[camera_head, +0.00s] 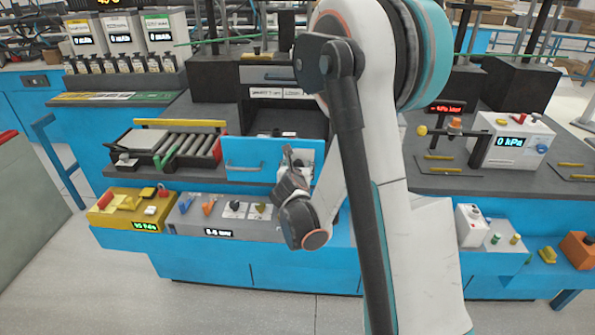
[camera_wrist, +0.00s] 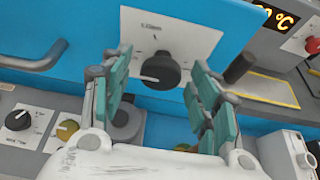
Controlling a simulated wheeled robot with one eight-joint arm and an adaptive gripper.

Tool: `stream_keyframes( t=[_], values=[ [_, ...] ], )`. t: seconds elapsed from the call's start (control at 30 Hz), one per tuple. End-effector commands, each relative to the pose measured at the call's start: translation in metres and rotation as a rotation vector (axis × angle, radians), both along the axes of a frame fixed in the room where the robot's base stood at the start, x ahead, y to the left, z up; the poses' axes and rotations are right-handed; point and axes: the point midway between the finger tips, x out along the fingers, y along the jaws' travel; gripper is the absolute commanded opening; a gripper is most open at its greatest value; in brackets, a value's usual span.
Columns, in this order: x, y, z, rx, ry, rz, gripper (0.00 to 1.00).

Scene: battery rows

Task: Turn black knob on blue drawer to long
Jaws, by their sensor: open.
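The black knob (camera_wrist: 162,70) sits on a white plate (camera_wrist: 187,40) on the front of the blue drawer (camera_wrist: 88,30). Its pale pointer mark faces left. Small dark lettering, seemingly "LONG", stands above the knob, with a short tick beneath. My gripper (camera_wrist: 158,62) is open, with one teal-padded finger on each side of the knob. I cannot tell whether the pads touch it; gaps show beside it. In the head view the blue drawer (camera_head: 250,150) stands at the bench middle, and my gripper (camera_head: 293,165) is in front of its right part, hiding the knob.
The drawer's handle (camera_wrist: 38,60) juts out at the left; it also shows in the head view (camera_head: 243,167). Below are a grey box (camera_head: 205,218) with small knobs and a yellow box (camera_head: 128,207).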

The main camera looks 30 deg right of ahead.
Motion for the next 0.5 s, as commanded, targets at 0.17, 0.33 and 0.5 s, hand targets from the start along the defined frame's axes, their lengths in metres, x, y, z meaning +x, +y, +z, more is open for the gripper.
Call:
stream_keyframes(
  t=[0.17, 0.33, 0.5],
  values=[
    [0.0018, -0.0014, -0.0008, 0.001, -0.001, 0.000, 0.56],
    [0.0016, -0.0013, -0.0006, 0.001, -0.001, 0.000, 0.49],
    [0.0014, -0.0013, -0.0007, 0.001, -0.001, 0.000, 0.11]
  ],
)
